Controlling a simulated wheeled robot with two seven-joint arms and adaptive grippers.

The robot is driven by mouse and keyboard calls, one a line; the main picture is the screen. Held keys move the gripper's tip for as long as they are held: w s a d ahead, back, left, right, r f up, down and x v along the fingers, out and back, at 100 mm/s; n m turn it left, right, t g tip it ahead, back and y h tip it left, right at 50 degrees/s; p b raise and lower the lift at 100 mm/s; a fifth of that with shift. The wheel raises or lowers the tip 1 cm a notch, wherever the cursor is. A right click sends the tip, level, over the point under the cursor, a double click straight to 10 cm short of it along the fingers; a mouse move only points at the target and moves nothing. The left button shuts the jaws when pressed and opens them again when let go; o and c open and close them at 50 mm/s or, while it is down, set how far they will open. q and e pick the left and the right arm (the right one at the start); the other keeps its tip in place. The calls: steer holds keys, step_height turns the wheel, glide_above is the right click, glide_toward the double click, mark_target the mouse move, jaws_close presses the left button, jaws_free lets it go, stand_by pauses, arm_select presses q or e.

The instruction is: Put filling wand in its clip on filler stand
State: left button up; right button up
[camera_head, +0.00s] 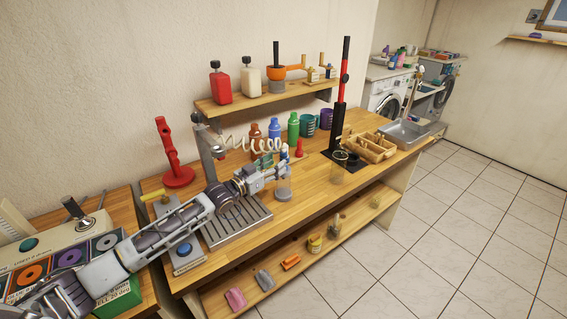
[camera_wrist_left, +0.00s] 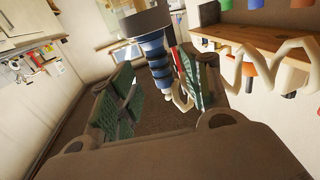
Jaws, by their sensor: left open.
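The filler stand (camera_head: 207,158) is a grey post behind a slatted drip tray (camera_head: 236,226) on the bench. A white coiled hose (camera_head: 250,143) runs from its top to the right. My left gripper (camera_head: 279,170) is out over the bench, right of the stand. In the left wrist view, its green-padded fingers (camera_wrist_left: 157,97) are apart. A blue ribbed wand (camera_wrist_left: 157,58) with a dark upper end shows between them; I cannot tell whether a pad touches it. A small white hook-like part (camera_wrist_left: 182,98) is by the right finger. I cannot make out the clip. My right gripper is not in view.
A red stand (camera_head: 174,160) is left of the post. A black-and-red upright tool (camera_head: 341,100) and a wooden crate (camera_head: 384,148) are to the right.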

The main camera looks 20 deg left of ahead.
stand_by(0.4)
arm_select(q)
steer(key=shift+p+x, duration=0.4)
steer(key=shift+x, duration=2.2)
jaws_close()
